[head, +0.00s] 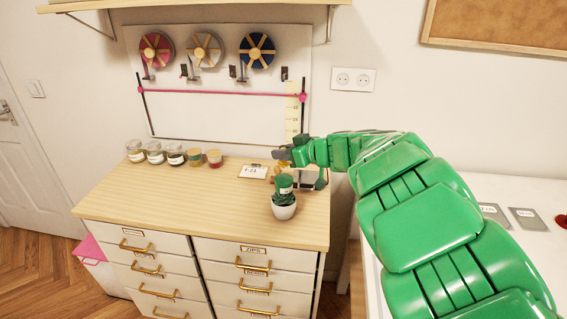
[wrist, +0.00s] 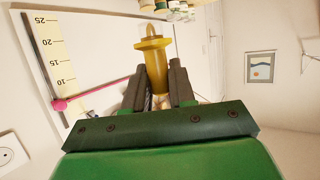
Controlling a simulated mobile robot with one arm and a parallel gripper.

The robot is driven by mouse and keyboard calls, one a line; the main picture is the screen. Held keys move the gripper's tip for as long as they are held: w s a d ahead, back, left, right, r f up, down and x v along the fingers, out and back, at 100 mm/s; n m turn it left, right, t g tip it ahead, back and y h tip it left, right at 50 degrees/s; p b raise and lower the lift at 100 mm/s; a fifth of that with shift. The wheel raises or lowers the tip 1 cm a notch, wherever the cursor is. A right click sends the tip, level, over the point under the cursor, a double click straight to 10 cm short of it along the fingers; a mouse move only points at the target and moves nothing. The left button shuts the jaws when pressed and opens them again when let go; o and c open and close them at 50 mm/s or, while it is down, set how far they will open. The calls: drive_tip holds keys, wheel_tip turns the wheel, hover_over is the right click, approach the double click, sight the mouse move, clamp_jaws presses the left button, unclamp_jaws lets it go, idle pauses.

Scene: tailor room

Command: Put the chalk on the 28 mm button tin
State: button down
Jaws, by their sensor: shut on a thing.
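My gripper (wrist: 157,76) is shut on a yellow flanged piece with a narrow tip (wrist: 152,45), which sticks out between the two dark fingers. I cannot tell for sure whether this piece is the chalk. In the head view my gripper (head: 281,155) is over the back right of the wooden dresser, and the held piece is hard to make out. Two flat grey labelled items, one to the left (head: 494,212) and one to the right (head: 529,219), lie on the white table. They may be button tins. Their labels are too small to read.
A potted cactus (head: 284,208) stands on the dresser (head: 175,190), just below my gripper. A white card (head: 253,172) lies left of it. Several jars (head: 155,153) line the back left. A red thing (head: 562,221) is at the white table's (head: 468,186) right. The dresser's front left is clear.

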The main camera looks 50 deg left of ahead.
sight(284, 162)
drive_tip(key=shift+w+a+f, duration=0.2)
drive_tip(key=shift+a+f, duration=0.1)
drive_tip(key=shift+f, duration=1.8)
drive_tip(key=c, duration=0.9)
unclamp_jaws()
drive_tip(key=shift+f, duration=0.1)
drive_tip(key=shift+c, duration=0.2)
drive_tip(key=v, duration=1.2)
